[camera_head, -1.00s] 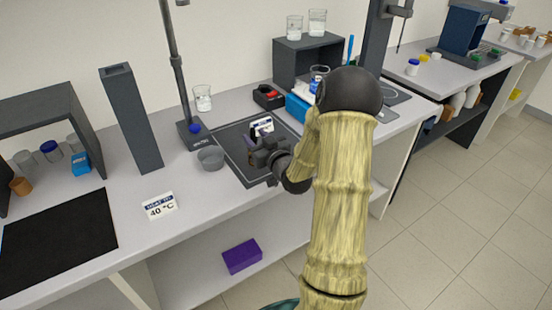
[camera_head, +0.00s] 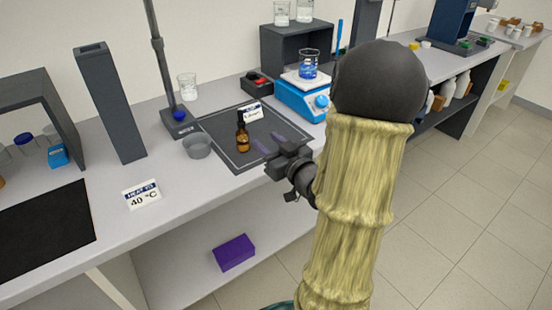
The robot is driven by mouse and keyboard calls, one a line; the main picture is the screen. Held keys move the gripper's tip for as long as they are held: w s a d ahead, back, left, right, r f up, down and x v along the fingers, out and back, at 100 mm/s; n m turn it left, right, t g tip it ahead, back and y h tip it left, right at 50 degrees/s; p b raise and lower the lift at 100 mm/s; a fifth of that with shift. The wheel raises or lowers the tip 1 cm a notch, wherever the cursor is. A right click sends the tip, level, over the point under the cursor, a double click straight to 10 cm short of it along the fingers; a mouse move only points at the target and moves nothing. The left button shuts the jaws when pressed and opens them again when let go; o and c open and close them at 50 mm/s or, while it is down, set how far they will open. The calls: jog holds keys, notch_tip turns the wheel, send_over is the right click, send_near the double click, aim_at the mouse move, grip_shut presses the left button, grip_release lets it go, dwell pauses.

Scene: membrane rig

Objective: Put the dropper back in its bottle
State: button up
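A small amber bottle (camera_head: 242,137) stands upright on the dark mat, in front of a small white label card. A narrow dark piece (camera_head: 240,117) rises from its top and looks like the dropper seated in the neck, but it is too small to be certain. No separate dropper shows elsewhere. My gripper (camera_head: 270,143) is to the right of the bottle, apart from it. Its two purplish fingers are spread with a gap, and nothing shows between them.
A grey bowl (camera_head: 197,146) and a stand (camera_head: 178,122) are left of the dark mat (camera_head: 225,155). A blue stirrer (camera_head: 300,101) carrying a beaker (camera_head: 308,66) is behind right. A "40 °C" card (camera_head: 142,194) lies at the front left, with clear bench around it.

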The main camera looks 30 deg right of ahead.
jog(key=shift+s+b, duration=1.35)
jog(key=shift+b, duration=2.45)
